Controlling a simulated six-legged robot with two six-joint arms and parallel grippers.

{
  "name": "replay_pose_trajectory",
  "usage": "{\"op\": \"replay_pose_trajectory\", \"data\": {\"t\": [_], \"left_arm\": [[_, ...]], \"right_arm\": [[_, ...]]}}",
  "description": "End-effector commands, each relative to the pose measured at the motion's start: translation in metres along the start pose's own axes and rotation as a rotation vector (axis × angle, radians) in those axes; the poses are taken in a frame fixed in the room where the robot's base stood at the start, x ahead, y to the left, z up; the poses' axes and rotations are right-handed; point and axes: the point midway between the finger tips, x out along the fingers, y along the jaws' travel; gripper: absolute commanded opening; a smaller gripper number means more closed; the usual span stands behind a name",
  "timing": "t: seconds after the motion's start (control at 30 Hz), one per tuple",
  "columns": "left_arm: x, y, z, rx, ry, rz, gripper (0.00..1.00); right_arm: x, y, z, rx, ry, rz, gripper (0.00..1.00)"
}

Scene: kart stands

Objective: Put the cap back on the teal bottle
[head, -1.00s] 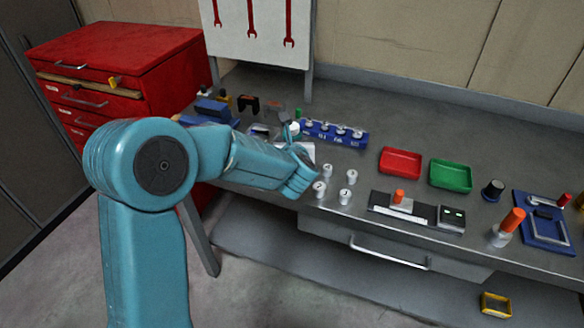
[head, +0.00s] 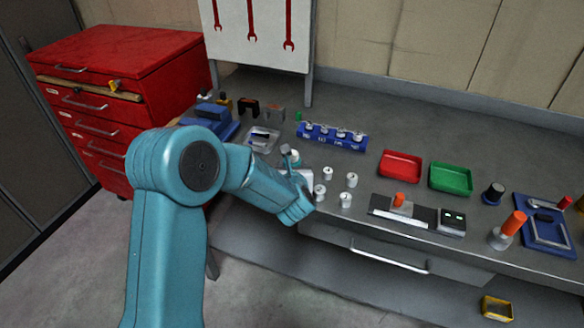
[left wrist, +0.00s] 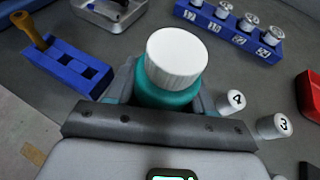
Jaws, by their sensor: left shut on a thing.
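The teal bottle (left wrist: 168,95) stands out in the left wrist view with a ribbed white cap (left wrist: 177,55) on its top. I cannot tell whether the cap is screwed tight. My left gripper (left wrist: 165,100) is shut on the teal bottle, with a finger on each side of its body below the cap. In the head view the white cap (head: 295,156) shows small behind my left arm, which hides most of the bottle and the fingers. Whether the bottle touches the bench cannot be told. My right gripper is not in view.
Several white numbered pieces (head: 345,200) stand just right of my gripper. Behind are a blue rack (head: 316,140) and a clear tray (head: 263,139). Red (head: 400,164) and green (head: 451,177) trays lie farther right. The bench's front edge is close to my arm.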

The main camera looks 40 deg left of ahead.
Motion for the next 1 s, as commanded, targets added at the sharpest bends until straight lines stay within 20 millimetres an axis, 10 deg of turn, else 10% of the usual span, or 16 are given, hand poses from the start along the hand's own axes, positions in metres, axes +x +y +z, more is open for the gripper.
{"op": "replay_pose_trajectory", "data": {"t": [0.3,0.33,0.4,0.8,1.0], "left_arm": [[0.001,0.000,-0.003,0.000,-0.001,0.000,0.00],[0.001,0.000,-0.003,0.000,0.000,0.000,0.55],[0.001,0.000,-0.002,0.000,0.000,0.000,0.78],[-0.003,0.000,0.002,0.001,0.000,-0.001,0.78],[-0.041,-0.001,0.000,0.000,-0.002,-0.004,0.78]], "right_arm": [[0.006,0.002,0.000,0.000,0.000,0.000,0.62],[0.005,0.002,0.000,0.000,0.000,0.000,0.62],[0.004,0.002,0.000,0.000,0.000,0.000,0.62],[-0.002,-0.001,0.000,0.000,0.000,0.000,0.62],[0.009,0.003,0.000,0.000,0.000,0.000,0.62]]}}
